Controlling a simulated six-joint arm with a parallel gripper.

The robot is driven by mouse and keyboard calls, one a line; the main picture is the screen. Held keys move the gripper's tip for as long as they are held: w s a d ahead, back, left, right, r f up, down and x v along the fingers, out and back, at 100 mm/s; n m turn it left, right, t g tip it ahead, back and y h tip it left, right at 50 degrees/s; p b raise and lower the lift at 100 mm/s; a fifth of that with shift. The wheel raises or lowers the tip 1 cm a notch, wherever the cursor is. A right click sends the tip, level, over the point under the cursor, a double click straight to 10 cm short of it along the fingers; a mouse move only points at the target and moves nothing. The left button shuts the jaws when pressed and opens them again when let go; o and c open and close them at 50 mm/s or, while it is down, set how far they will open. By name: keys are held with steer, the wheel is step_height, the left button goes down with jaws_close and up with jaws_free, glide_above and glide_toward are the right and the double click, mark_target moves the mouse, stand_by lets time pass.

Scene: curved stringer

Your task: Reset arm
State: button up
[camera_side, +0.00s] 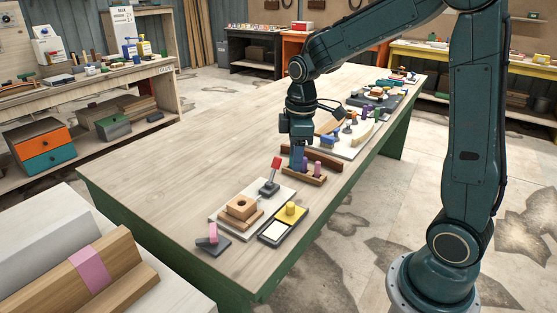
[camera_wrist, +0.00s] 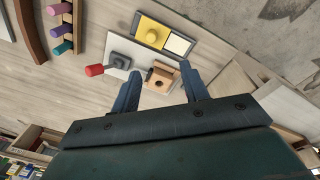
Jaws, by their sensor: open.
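My gripper (camera_side: 298,162) hangs from my arm over the near part of the long workbench (camera_side: 160,160), beside a small wooden peg rack (camera_side: 318,180). In the wrist view my gripper (camera_wrist: 160,84) shows two blue-grey fingers spread wide apart with nothing held between them. The wooden block with a round hole (camera_wrist: 160,76) appears between and beyond the fingertips. The same block (camera_side: 242,207) sits on a light plate in the side view. I cannot tell the exact height of the fingers above the bench.
A red-handled lever (camera_side: 275,172) stands up near the block. A yellow and white tray (camera_side: 283,224) lies beside it. A dark brown curved piece (camera_wrist: 30,30) lies near the pegs (camera_wrist: 60,28). More parts line the bench's far right edge; its left side is clear.

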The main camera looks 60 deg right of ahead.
steer(key=s+a+r+m+t, duration=0.2)
steer(key=s+a+r+m, duration=0.1)
steer(key=s, duration=0.6)
steer(key=s+a+r+m+t, duration=0.2)
steer(key=s+a+r+m, duration=0.2)
steer(key=s, duration=0.5)
steer(key=shift+s+a+r+m+t, duration=0.15)
steer(key=shift+a+r+m+t, duration=0.2)
steer(key=shift+r, duration=0.5)
